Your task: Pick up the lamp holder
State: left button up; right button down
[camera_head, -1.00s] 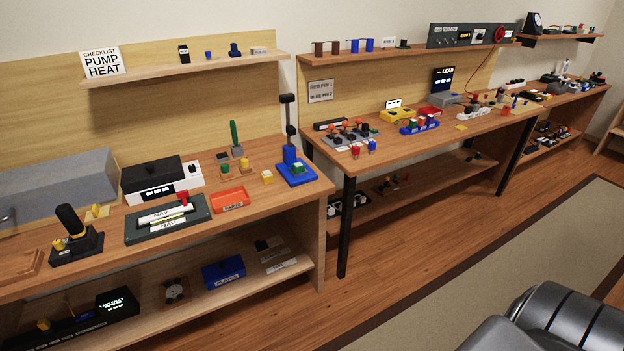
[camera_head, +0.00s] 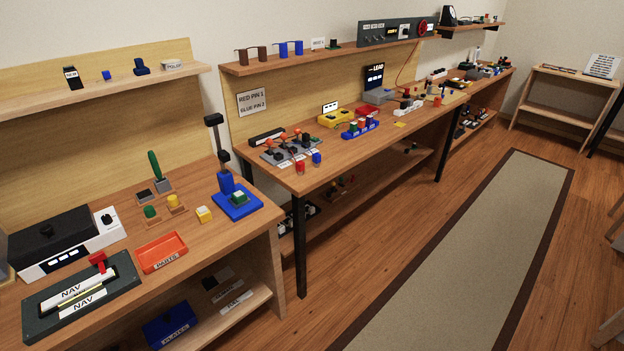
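No label in the head view names a lamp holder, and I cannot tell for certain which piece it is. Small square bases with a green round cap (camera_head: 151,213) and a yellow round cap (camera_head: 173,201) stand on the left bench. A small yellow block with a pale top (camera_head: 203,214) is to their right. A blue stand with a black upright post (camera_head: 229,190) stands near the bench's right end, with a green and white piece (camera_head: 238,198) on its base. Neither gripper is in view.
An orange-red tray (camera_head: 162,252), a NAV panel (camera_head: 82,297) and a black and white box (camera_head: 66,242) share the left bench (camera_head: 199,265). A second bench (camera_head: 333,163) with many small parts runs back right. Open floor and a grey rug (camera_head: 470,260) lie at right.

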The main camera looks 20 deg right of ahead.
aim_at(239, 196)
jog(key=z, duration=0.6)
jog(key=i, duration=0.9)
jog(key=z, duration=0.35)
